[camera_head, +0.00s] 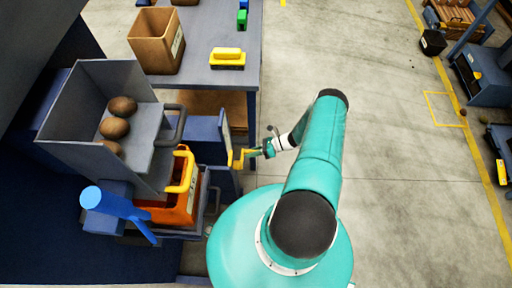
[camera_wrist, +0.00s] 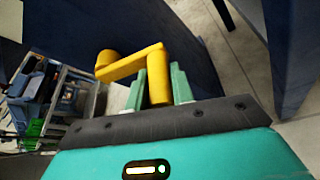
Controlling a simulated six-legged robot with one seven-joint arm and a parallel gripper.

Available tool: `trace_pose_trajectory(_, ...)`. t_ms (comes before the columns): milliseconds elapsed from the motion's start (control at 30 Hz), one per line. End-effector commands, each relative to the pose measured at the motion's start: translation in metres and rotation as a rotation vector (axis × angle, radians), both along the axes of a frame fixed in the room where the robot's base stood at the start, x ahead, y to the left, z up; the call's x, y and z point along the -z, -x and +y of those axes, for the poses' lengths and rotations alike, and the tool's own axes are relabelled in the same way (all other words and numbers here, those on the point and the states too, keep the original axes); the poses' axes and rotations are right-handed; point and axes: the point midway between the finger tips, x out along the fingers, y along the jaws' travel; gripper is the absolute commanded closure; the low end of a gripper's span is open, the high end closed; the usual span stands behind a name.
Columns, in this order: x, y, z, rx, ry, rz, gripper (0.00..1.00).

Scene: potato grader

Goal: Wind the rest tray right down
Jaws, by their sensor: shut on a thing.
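A yellow crank (camera_head: 237,161) sticks out from the side of a blue panel on the grader. It also shows in the wrist view (camera_wrist: 132,64), with its hub at upper left and its handle pointing down. My gripper (camera_head: 258,152) is at the right of the panel. In the wrist view its two green fingers (camera_wrist: 159,88) stand on either side of the crank handle, shut on it. A grey tray (camera_head: 135,152) with several brown potatoes (camera_head: 115,127) is at the left. I cannot tell whether this is the rest tray.
An orange crate (camera_head: 180,205) with a yellow handle stands below the grey tray. A blue lever (camera_head: 115,205) is at lower left. A table (camera_head: 205,75) behind bears a cardboard box (camera_head: 156,40) and a yellow-topped block (camera_head: 227,57).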

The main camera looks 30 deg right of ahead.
Motion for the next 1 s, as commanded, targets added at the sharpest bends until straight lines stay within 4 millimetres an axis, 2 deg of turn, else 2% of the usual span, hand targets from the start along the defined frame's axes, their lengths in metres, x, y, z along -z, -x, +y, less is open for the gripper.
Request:
trace_pose_trajectory(500,0.036,0.019,0.015,0.001,-0.001,0.018,1.0)
trace_pose_trajectory(733,0.046,0.031,0.024,-0.002,-0.01,0.026,1.0)
trace_pose_trajectory(900,0.05,0.04,0.029,-0.005,-0.094,0.132,1.0)
trace_pose_trajectory(1000,0.05,0.044,0.032,-0.005,-0.094,0.128,1.0)
